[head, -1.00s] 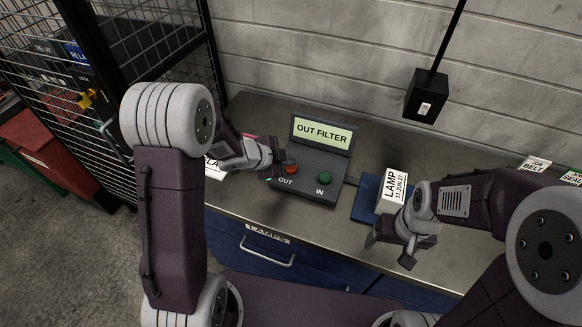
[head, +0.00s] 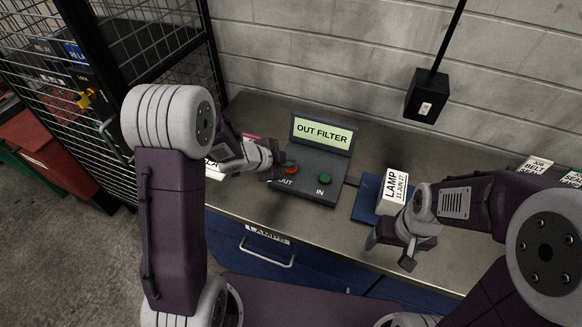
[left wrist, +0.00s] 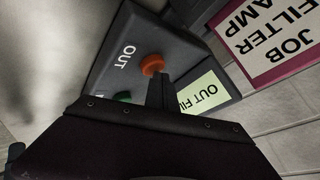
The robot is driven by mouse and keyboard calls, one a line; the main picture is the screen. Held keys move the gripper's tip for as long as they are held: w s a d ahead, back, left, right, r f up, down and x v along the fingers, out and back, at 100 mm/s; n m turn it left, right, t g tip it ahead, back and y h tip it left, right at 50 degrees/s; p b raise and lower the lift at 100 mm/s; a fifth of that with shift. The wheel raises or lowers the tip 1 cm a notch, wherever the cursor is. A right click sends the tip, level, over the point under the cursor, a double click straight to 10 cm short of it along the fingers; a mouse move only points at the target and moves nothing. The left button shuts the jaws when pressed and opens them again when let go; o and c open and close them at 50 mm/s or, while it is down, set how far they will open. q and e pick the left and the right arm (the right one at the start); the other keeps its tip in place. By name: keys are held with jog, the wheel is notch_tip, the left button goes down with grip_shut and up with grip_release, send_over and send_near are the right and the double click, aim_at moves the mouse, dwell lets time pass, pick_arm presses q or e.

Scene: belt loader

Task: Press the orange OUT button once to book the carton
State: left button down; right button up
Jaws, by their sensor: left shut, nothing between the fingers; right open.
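The button box (head: 314,191) stands on the bench, and its screen (head: 323,132) reads "OUT FILTER". The orange OUT button (head: 291,169) is on its left, and the green IN button (head: 325,179) is to the right. My left gripper (head: 280,171) is shut and empty, its tips at the left edge of the OUT button. In the left wrist view the fingertips (left wrist: 157,78) overlap the edge of the orange button (left wrist: 152,64); contact is unclear. The white carton labelled "LAMP" (head: 394,189) is on a blue pad (head: 367,203). My right gripper (head: 391,255) is open in front of the carton.
A pink-edged job card (left wrist: 268,38) reading "JOB FILTER LAMP" lies beside the box. A black device (head: 426,96) hangs above the bench. A wire cage (head: 110,65) stands at the left.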

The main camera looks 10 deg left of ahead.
aim_at(288, 170)
pick_arm(q)
jog(key=shift+f, duration=0.25)
pick_arm(e)
jog(key=shift+f, duration=0.15)
pick_arm(q)
jog(key=shift+r, duration=0.15)
jog(key=shift+r+p, duration=0.85)
jog(key=shift+p, duration=0.05)
pick_arm(e)
jog(key=shift+r, duration=1.05)
pick_arm(q)
notch_tip(288, 170, up, 5)
jog(key=p, duration=0.5)
jog(key=shift+r, duration=0.1)
pick_arm(e)
notch_tip(288, 170, up, 5)
jog(key=shift+r, duration=0.1)
